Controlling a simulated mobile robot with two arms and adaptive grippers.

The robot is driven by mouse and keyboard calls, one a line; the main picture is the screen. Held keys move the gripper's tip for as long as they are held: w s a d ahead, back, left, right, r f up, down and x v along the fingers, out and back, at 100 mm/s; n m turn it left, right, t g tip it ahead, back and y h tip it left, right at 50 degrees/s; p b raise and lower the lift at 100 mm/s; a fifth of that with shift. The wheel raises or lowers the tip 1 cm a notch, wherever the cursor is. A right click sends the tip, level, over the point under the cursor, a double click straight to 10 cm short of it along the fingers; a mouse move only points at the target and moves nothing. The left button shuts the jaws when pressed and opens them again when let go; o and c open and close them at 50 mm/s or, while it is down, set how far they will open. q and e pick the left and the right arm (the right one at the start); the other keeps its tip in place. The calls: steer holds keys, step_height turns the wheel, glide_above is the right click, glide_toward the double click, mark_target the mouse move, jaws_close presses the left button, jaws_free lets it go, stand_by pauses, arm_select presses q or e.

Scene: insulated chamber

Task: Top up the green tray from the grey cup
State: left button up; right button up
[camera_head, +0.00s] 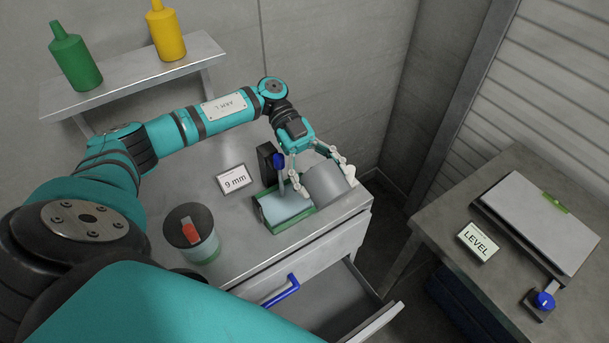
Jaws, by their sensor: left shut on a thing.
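The grey cup (327,187) is at the right end of the cabinet top. My left gripper (319,169) is shut around it, with pale fingers on either side. The cup looks tilted, beside and partly over the green tray (268,217); its mouth and contents are hidden. The tray sits near the cabinet's front edge and shows a flat light-blue surface (285,206) inside. The cup hides part of the tray's right end. I cannot see a stream between them. My right gripper is not in view.
A black post with a blue knob (279,160) stands behind the tray. A "9 mm" card (234,179) and a round container (201,249) with a red item are left. The drawer (335,300) below is open. A "LEVEL" card (478,242) lies on the right table.

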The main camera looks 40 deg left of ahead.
arm_select(q)
steer(key=shift+r, duration=0.35)
steer(key=f+y, duration=0.1)
steer(key=f, duration=0.1)
steer(key=f+t+y, duration=0.1)
steer(key=f+y, duration=0.2)
steer(key=f, duration=0.1)
steer(key=shift+s+d+t+y, duration=0.15)
steer(key=shift+d+t+y, duration=0.15)
steer(key=shift+d+t, duration=0.1)
steer(key=shift+s+d+f+t+y, duration=0.4)
steer(key=shift+d+f+t+y, duration=0.2)
steer(key=shift+d+f+y, duration=0.55)
steer(key=shift+s+d+f+t+y, duration=0.55)
steer(key=shift+d+f+y, duration=0.3)
steer(key=shift+f+y, duration=0.65)
steer(key=shift+s+d+f+t+y, duration=0.3)
steer(key=shift+d+f+t+y, duration=0.35)
steer(key=shift+d+f+y, duration=0.6)
steer(key=shift+a+r, duration=0.15)
steer(key=shift+a, duration=0.1)
